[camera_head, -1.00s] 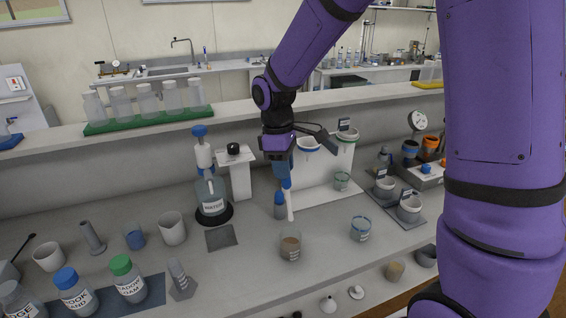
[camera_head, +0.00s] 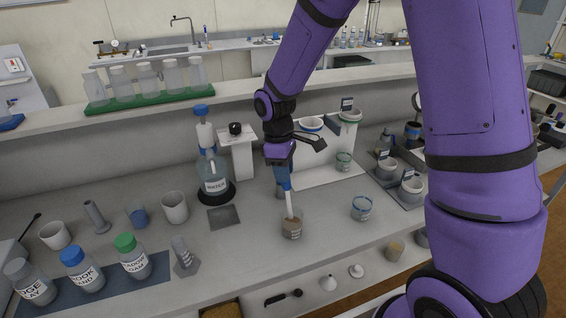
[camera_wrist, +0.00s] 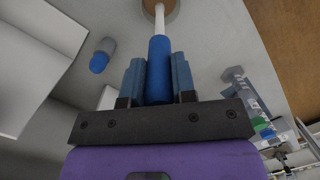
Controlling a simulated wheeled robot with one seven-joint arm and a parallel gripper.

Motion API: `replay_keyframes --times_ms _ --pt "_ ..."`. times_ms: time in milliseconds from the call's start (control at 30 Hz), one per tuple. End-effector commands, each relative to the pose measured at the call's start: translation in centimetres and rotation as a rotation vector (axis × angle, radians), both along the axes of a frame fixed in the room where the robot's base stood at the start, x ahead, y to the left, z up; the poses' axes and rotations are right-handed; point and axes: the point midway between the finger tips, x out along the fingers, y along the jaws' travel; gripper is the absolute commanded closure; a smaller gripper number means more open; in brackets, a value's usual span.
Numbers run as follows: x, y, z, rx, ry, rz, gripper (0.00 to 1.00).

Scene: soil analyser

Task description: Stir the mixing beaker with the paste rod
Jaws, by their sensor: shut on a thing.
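My gripper (camera_head: 280,178) is shut on the paste rod, which has a blue handle and a white shaft (camera_head: 289,206). In the wrist view the blue handle (camera_wrist: 159,68) lies between my two fingers. The rod points down, slightly tilted. Its lower end is in the mouth of the mixing beaker (camera_head: 291,229), a clear beaker with brown content and a label, standing on the bench. The beaker also shows at the top of the wrist view (camera_wrist: 172,6), with the shaft reaching into it. The rod's tip is hidden in the brown content.
A blue-rimmed beaker (camera_head: 362,208) stands to the right. A grey-and-blue holder (camera_wrist: 102,56) stands close to my gripper in the wrist view. A water bottle (camera_head: 214,176) and a white cup (camera_head: 174,207) are to the left. Capped soil bottles (camera_head: 134,257) stand front left.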

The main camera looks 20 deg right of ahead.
Motion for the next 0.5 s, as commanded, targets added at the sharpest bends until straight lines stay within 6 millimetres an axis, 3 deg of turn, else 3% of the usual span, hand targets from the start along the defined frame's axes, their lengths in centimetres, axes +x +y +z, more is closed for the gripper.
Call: replay_keyframes --times_ms 500 --pt "-0.5 -0.3 -3.5 0.000 0.001 0.000 0.99"
